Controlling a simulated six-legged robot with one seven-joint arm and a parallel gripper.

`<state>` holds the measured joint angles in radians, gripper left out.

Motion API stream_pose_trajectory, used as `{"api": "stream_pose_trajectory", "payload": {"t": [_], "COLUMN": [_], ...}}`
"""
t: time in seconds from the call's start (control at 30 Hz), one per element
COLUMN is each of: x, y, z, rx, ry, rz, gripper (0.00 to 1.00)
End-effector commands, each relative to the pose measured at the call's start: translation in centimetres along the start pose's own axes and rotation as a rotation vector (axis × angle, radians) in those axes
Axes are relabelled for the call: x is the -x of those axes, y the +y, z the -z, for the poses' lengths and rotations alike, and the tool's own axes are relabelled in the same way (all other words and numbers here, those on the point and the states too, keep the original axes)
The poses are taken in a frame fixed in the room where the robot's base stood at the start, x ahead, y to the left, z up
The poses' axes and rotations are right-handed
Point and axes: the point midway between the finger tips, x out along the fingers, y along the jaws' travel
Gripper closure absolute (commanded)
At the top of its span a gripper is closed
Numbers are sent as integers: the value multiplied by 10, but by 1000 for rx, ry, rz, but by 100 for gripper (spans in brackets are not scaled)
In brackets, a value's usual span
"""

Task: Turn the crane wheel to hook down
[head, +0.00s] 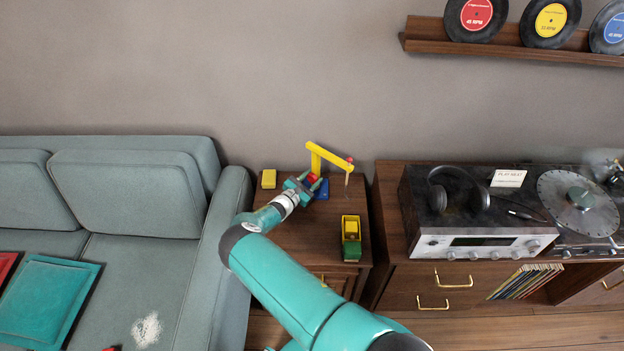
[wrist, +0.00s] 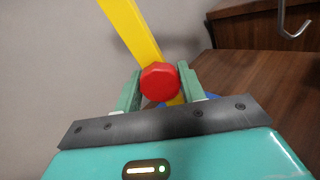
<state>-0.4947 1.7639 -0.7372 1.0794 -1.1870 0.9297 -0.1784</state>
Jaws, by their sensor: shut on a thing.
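The toy crane has a yellow mast and jib (head: 330,157) and a blue base (head: 321,189); it stands on the small wooden cabinet between sofa and record unit. Its red wheel (wrist: 160,81) sits between the two green fingers of my gripper (wrist: 158,88) in the wrist view. My gripper (head: 304,182) is shut on the wheel. The yellow mast (wrist: 130,25) rises behind the wheel. The grey hook (wrist: 293,22) hangs at the top right of the wrist view, clear of the cabinet top below it in the picture. My arm hides part of the cabinet top.
A yellow block (head: 269,179) lies at the cabinet's back left. A yellow and green toy truck (head: 351,238) stands at its right front. The sofa (head: 128,195) is close on the left, the stereo receiver (head: 480,240) on the right.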

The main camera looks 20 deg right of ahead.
Motion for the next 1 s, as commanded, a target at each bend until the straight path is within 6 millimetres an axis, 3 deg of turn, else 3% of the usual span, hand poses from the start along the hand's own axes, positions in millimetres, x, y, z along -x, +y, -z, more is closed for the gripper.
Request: {"api": "stream_pose_trajectory", "payload": {"t": [0.6, 0.63, 0.73, 1.0], "x": [2, 2, 1, 1], "y": [0, 0, 0, 0], "z": [2, 2, 1, 1], "rx": [-62, -62, -62, -61], "ry": [3, 4, 3, 2], "rz": [0, 0, 0, 0], "gripper": [83, 56, 39, 39]}}
